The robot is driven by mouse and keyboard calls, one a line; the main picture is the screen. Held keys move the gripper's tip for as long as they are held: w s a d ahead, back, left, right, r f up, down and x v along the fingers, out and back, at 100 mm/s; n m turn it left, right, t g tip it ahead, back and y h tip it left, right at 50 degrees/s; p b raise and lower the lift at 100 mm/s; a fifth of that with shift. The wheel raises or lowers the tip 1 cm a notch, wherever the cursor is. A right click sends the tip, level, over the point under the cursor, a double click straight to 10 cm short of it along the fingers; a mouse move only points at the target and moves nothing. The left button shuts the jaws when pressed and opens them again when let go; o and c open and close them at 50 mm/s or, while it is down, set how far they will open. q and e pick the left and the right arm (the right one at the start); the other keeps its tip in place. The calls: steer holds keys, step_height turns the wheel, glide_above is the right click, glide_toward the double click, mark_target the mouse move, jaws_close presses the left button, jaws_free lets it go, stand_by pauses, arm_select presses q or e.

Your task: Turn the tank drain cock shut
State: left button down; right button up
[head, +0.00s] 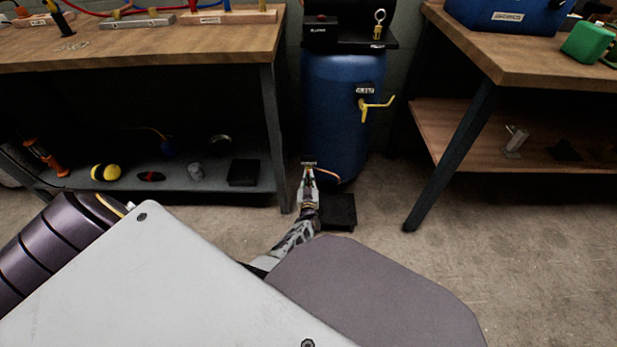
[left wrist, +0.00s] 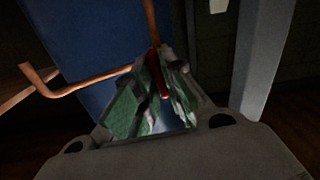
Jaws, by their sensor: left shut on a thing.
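The blue tank (head: 343,120) stands on the floor between two benches, and its blue side (left wrist: 85,40) also fills the upper left of the left wrist view. My left gripper (head: 309,170) is low in front of the tank, near its bottom. In the left wrist view its green-padded fingers (left wrist: 158,92) are shut on the red handle of the drain cock (left wrist: 155,62). The fingers hide part of the handle and the cock's body. A copper pipe (head: 327,175) shows just right of the gripper, and a bent copper pipe (left wrist: 80,82) shows in the left wrist view. My right gripper is not in view.
A yellow lever valve (head: 372,105) is higher on the tank. A black block (head: 338,211) lies on the floor close to my left gripper. Bench legs stand left (head: 275,140) and right (head: 450,155) of the tank. The floor at the right is clear.

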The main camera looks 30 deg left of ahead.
arm_select(q)
steer(key=shift+m, duration=0.6)
steer(key=shift+f, duration=0.1)
steer(key=c, duration=1.6)
jaws_free()
steer(key=shift+o, duration=0.2)
